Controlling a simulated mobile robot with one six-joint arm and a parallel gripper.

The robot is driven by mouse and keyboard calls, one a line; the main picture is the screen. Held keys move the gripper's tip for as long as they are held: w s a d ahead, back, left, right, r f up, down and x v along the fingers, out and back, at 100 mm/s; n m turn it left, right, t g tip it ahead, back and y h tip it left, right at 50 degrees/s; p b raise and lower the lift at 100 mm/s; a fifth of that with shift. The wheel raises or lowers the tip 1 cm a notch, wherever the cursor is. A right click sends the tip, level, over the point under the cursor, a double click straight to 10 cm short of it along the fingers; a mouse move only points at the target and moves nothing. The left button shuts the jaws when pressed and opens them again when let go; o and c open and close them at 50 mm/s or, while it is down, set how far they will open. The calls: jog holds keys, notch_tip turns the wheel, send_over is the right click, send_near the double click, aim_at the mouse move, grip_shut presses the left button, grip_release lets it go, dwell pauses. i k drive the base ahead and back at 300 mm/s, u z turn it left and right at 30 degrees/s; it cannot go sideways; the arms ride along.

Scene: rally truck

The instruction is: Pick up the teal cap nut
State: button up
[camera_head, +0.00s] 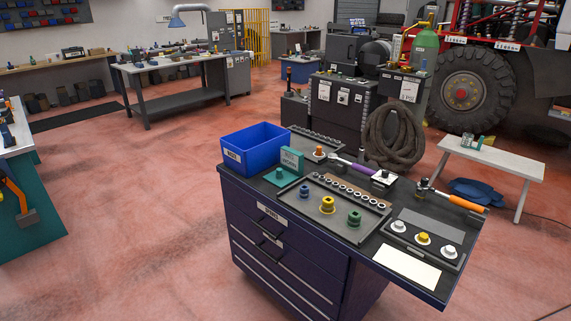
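The dark blue drawer cabinet (290,235) stands in front with a dark top. A shallow dark tray (375,232) on it holds a blue piece (304,191), a yellow piece (327,204) and a green piece (354,218), apart in a row. Left of the tray, a flat teal piece with a small raised knob (280,175) lies on the top, beside an upright teal box (291,160). I cannot tell for sure which of the green or teal pieces is the teal cap nut. My gripper is not in view.
A blue bin (255,147) stands at the cabinet's back left. A row of sockets (345,187) lies along the tray. An orange-handled tool (455,199) and a dark holder with white and yellow caps (423,239) are at the right. Red floor is clear left of the cabinet.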

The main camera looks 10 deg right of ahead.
aim_at(280, 174)
jog(key=u, duration=0.05)
jog(key=i, duration=0.9)
jog(key=z, duration=0.1)
